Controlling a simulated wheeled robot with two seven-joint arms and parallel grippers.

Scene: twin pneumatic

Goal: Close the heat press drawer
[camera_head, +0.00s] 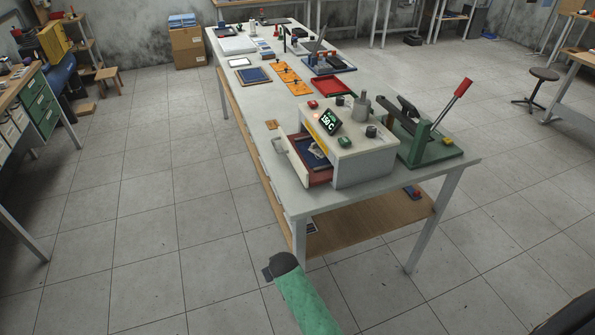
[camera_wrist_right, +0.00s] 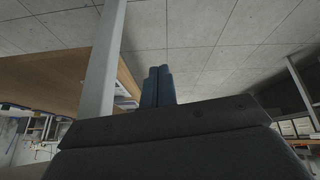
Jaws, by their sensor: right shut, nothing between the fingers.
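The heat press (camera_head: 355,145) is a pale box with a lit display reading 150 C, near the front end of the long table. Its drawer (camera_head: 318,172) stands open, slid out to the left, with a red tray and a dark blue interior holding a pale item. The drawer front has a light handle (camera_head: 279,147). My right gripper (camera_wrist_right: 158,85) is shut and empty. In the head view, its dark end (camera_head: 281,266) is low in front of the table's near leg, well below and apart from the drawer. My left gripper is not in view.
A green lever press (camera_head: 425,145) with a red handle stands right of the heat press. A red tray (camera_head: 333,87) and orange plates (camera_head: 291,78) lie farther back. A wooden lower shelf (camera_head: 370,225) and a white table leg (camera_wrist_right: 104,65) are near my right gripper.

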